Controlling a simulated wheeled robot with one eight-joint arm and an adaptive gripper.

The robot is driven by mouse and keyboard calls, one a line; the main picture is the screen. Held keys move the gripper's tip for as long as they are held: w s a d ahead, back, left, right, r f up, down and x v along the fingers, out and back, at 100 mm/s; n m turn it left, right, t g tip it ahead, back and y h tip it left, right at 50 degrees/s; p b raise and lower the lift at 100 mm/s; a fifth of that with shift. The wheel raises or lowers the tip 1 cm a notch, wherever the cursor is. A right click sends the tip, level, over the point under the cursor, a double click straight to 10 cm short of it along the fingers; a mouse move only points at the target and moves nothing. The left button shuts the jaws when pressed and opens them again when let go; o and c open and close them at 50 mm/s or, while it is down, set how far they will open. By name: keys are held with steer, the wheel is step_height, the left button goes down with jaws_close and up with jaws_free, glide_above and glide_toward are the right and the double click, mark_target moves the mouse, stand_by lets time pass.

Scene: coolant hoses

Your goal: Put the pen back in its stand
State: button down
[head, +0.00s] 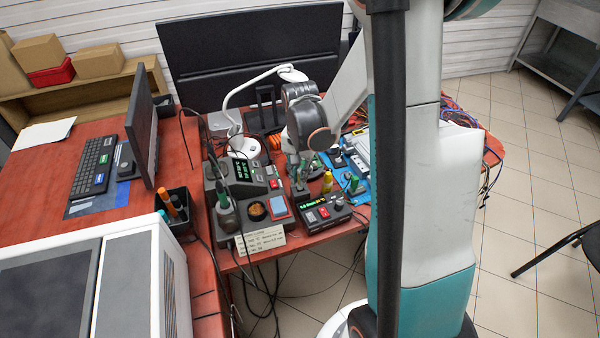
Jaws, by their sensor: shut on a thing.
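My gripper (302,174) points down over the red workbench (195,130), below the dark wrist joint. It is small and partly lost among the tools, but it appears shut on a thin, dark greenish thing, taken as the pen (316,161); its outline and tip are hard to make out. A stand with a grey holder (227,217) is to the left and nearer the camera, beside the soldering station (250,174) with a green display. A dark upright shape shows at the holder; I cannot tell what it is. The gripper is apart from the holder.
A small control box (325,212) with a red button stands at the bench's front edge. A yellow-handled tool (327,182) is close to my gripper. A white lamp (243,146) stands behind the station. A paper label (260,243) hangs at the front, with cables below.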

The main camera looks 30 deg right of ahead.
steer(key=shift+f, duration=0.1)
stand_by(0.3)
steer(key=shift+f+b, duration=1)
steer(key=shift+f, duration=0.05)
steer(key=shift+f, duration=0.1)
stand_by(0.4)
steer(key=c, duration=1.6)
jaws_free()
steer(key=shift+o, duration=0.6)
steer(key=o, duration=0.5)
